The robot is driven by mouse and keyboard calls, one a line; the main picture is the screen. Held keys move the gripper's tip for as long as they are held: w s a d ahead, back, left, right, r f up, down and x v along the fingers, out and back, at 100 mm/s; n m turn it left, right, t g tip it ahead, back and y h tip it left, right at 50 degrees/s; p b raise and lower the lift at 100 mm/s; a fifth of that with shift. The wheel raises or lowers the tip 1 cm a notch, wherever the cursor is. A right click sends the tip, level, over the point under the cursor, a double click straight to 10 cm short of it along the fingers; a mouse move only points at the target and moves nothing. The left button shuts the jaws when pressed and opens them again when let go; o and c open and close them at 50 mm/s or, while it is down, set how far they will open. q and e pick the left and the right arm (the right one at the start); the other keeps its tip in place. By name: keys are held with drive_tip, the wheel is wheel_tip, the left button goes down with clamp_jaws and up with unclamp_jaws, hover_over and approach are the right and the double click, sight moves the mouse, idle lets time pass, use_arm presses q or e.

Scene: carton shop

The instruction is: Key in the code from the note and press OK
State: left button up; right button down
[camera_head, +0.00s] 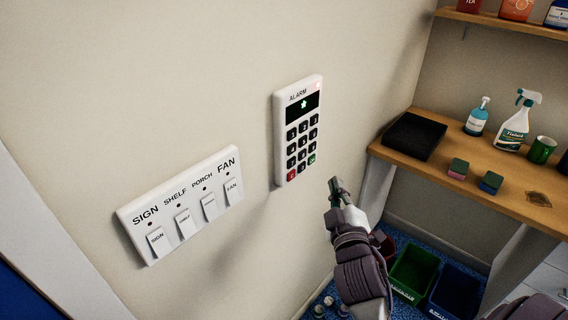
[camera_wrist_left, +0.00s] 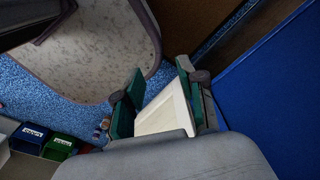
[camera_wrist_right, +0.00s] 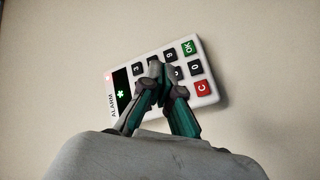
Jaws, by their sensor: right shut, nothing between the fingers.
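The white ALARM keypad (camera_head: 279,112) is on the wall. Its dark display (camera_head: 302,106) shows one green star-like mark, and a small red light glows at its top right corner. It has dark keys, a red C key (camera_wrist_right: 201,88) and a green OK key (camera_wrist_right: 188,48). My right gripper (camera_head: 334,184) is shut and empty, just below and right of the keypad in the head view. In the right wrist view its fingertips (camera_wrist_right: 157,70) overlap the keypad and hide several keys; contact cannot be told. No note is seen.
A switch panel (camera_head: 191,231) labelled SIGN, SHELF, PORCH and FAN is on the wall left of the keypad. A wooden counter (camera_head: 487,163) at right holds a black tray, bottles, sponges and a green mug. Bins (camera_head: 412,268) stand below on blue floor.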

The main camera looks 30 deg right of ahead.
sight(292, 162)
use_arm(q)
drive_tip(key=shift+w+a+f+b, duration=0.15)
drive_tip(key=shift+f+b, duration=0.25)
drive_tip(key=shift+w+a+f+b, duration=0.1)
drive_tip(key=shift+f+b, duration=0.25)
use_arm(e)
drive_tip(key=shift+w+a, duration=0.6)
drive_tip(key=shift+w, duration=0.75)
drive_tip(key=shift+w+a, duration=0.6)
drive_tip(key=shift+w, duration=0.7)
drive_tip(key=shift+w+a, duration=0.6)
drive_tip(key=shift+w, duration=0.75)
use_arm(q)
drive_tip(key=shift+a, duration=0.15)
use_arm(e)
drive_tip(key=shift+r, duration=0.1)
drive_tip(key=shift+w+a, duration=0.25)
drive_tip(key=shift+w, duration=0.15)
